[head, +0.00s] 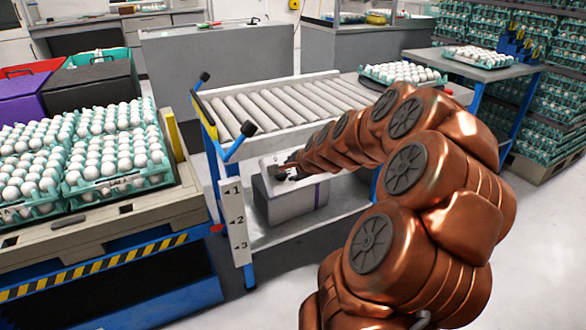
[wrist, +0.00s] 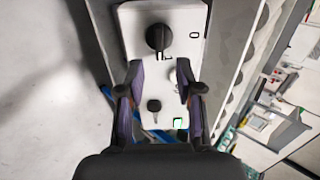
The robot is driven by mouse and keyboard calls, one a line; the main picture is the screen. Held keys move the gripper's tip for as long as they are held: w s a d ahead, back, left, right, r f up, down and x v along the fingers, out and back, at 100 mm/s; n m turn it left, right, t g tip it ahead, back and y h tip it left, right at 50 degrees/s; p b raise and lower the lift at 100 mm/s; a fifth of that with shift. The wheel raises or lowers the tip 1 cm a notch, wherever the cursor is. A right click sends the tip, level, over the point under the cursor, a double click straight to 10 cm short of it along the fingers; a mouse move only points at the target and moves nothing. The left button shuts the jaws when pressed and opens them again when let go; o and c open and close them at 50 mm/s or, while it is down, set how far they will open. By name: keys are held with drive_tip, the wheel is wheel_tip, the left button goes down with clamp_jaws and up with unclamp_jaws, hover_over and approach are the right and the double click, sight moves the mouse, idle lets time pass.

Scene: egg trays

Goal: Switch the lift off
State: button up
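The lift's white control panel (wrist: 178,20) fills the middle of the wrist view. It carries a large black rotary knob (wrist: 158,38), a small dark key-like switch (wrist: 153,105) and a small green light (wrist: 180,123). My gripper (wrist: 160,72) is open, its two fingers apart over the panel. My arm hides part of the lift (head: 296,103), and contact with the panel cannot be told.
A roller bed with blue handles (head: 240,142) tops the lift, and a plate marked 1, 2, 3 (head: 237,225) stands at its front. Egg trays (head: 120,182) sit on a striped platform at left. Another egg tray (head: 402,75) is behind my arm. Floor shows at right.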

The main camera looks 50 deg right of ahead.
sight(284, 173)
drive_tip(key=shift+x, duration=4.05)
drive_tip(key=shift+o, duration=0.9)
drive_tip(key=c, duration=0.5)
